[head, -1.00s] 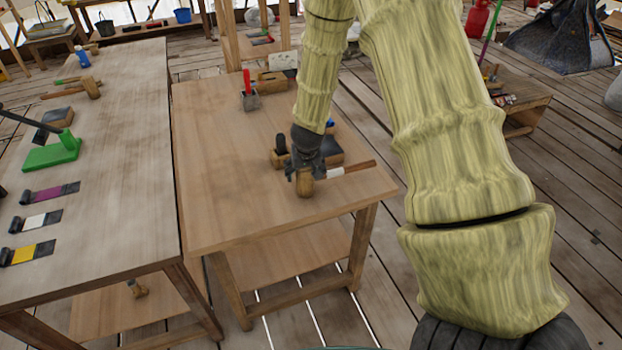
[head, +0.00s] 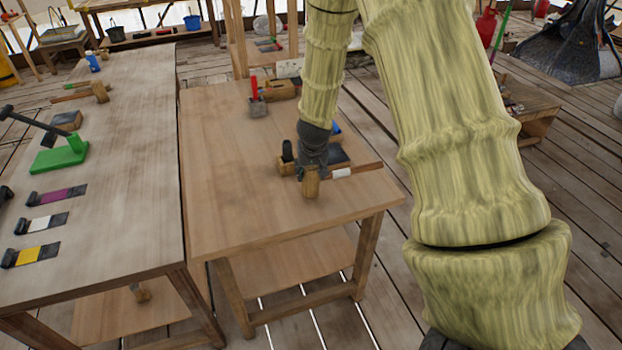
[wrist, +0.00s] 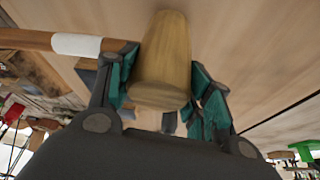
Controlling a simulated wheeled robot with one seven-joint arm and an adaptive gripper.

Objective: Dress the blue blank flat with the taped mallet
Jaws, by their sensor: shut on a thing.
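The taped mallet has a wooden head (head: 311,184) and a brown handle with a white tape band (head: 341,173), pointing right over the middle table. My gripper (head: 312,168) is shut on the mallet head. In the wrist view the head (wrist: 162,60) sits between the teal finger pads of my gripper (wrist: 165,85), and the white tape (wrist: 76,45) shows at left. Just behind my gripper a dark-topped block (head: 338,157) lies on the table. A small patch of blue (head: 335,127) shows beside my wrist; most of it is hidden, so I cannot tell whether it is the blue blank.
The middle table (head: 235,200) is clear at its front and left. A grey holder with a red-handled tool (head: 257,102) stands at its back. The left table (head: 120,220) holds a green stand (head: 60,155), coloured strips and another mallet (head: 99,91).

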